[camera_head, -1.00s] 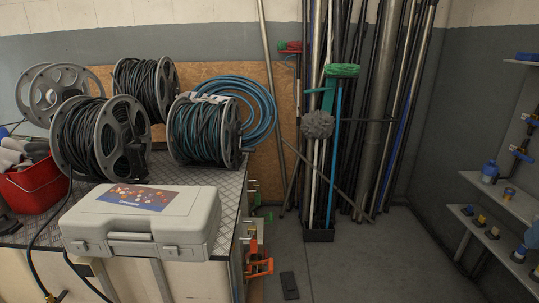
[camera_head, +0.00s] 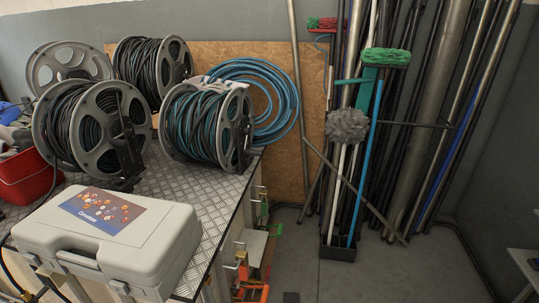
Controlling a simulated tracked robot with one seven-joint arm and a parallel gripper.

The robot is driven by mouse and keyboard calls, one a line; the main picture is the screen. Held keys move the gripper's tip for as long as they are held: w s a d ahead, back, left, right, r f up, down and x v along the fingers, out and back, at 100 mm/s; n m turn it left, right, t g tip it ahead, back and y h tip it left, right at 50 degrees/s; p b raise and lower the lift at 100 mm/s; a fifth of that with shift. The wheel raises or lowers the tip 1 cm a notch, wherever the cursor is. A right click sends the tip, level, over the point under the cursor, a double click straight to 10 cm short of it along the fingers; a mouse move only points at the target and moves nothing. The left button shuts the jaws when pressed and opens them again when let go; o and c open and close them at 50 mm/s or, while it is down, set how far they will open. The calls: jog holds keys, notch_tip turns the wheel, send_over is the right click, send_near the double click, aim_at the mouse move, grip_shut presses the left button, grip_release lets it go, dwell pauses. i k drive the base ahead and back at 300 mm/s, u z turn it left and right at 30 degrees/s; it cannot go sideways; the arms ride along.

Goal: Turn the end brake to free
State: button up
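Several grey-flanged hose reels stand on a tread-plate bench top. The front left reel (camera_head: 92,130) holds dark hose, with a black bracket on its right side. The right reel (camera_head: 207,125) holds dark green-blue hose and shows a dark fitting on its right flange. A back reel (camera_head: 152,68) is full of dark hose, and the far left reel (camera_head: 66,65) looks largely empty. I cannot make out which part is the end brake or how it is set. My gripper is not in view.
A closed grey case (camera_head: 110,240) lies on the bench top's (camera_head: 205,200) near side. A red bucket (camera_head: 27,178) is at the left edge. Coiled blue hose (camera_head: 275,95) leans behind the right reel. Poles and brushes stand in a black holder (camera_head: 340,250). The floor (camera_head: 385,275) to the right is mostly clear.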

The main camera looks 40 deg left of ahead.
aim_at(250, 158)
jog(key=u, duration=0.3)
jog(key=i, duration=0.95)
jog(key=u, duration=1.15)
jog(key=i, duration=0.7)
jog(key=u, duration=0.4)
jog(key=k, duration=0.8)
jog(key=u, duration=0.25)
jog(key=i, duration=0.8)
jog(key=z, duration=0.1)
